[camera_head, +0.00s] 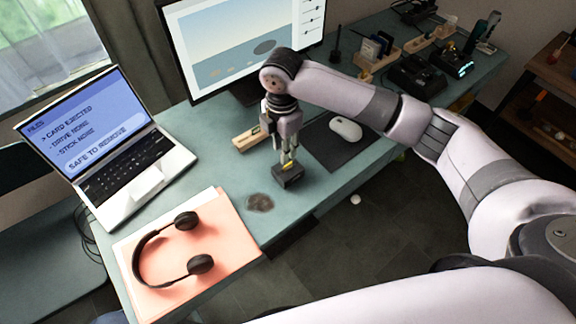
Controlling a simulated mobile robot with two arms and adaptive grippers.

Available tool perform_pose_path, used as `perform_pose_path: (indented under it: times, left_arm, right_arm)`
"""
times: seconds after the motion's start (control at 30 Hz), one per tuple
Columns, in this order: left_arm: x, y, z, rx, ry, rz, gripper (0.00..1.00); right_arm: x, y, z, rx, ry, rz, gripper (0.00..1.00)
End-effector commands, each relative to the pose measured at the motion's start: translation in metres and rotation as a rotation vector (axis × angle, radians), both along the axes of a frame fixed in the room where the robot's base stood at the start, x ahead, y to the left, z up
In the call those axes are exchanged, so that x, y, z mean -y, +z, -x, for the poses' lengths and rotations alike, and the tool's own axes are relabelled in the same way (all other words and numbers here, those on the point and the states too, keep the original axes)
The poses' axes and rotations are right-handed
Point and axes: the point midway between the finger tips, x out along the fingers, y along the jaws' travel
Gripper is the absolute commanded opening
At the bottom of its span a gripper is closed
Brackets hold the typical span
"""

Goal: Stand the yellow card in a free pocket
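The yellow card (288,164) shows as a small yellow patch at the top of a small dark block (288,179) near the table's front edge. My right gripper (286,156) points down right above the block, with its fingertips at the card. The fingers look close together, but whether they grip the card is too small to tell. A low wooden holder (245,141) lies just left of the gripper, partly hidden behind it; its pockets are hard to make out. Another wooden holder (366,62) with several cards stands at the back. My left gripper is not in view.
A laptop (120,160) reads "card ejected" and "safe to remove". Headphones (200,264) lie on pink folders (232,238) at the front left. A mouse (346,129) sits on a dark mat (330,157) to the right. A monitor (225,50) stands behind; dark devices (416,72) sit farther back.

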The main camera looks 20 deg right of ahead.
Motion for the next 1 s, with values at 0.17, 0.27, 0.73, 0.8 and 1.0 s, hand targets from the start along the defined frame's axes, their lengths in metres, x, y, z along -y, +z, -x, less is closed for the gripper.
perform_pose_path:
  times: [0.17, 0.27, 0.73, 0.8, 1.0]
  left_arm:
    - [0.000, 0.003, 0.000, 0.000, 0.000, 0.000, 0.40]
    - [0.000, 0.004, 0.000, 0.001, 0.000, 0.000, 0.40]
    - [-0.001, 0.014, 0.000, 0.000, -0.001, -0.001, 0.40]
    - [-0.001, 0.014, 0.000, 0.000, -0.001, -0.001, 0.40]
    - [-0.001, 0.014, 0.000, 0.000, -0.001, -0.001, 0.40]
  right_arm:
    - [0.000, -0.021, 0.000, 0.000, 0.000, 0.000, 0.27]
    - [0.001, -0.026, 0.000, 0.000, -0.001, 0.000, 0.27]
    - [0.010, -0.076, -0.001, 0.001, 0.000, 0.000, 0.27]
    - [0.010, -0.077, -0.002, 0.002, 0.001, -0.001, 0.27]
    - [0.010, -0.077, -0.001, 0.002, 0.001, 0.000, 0.21]
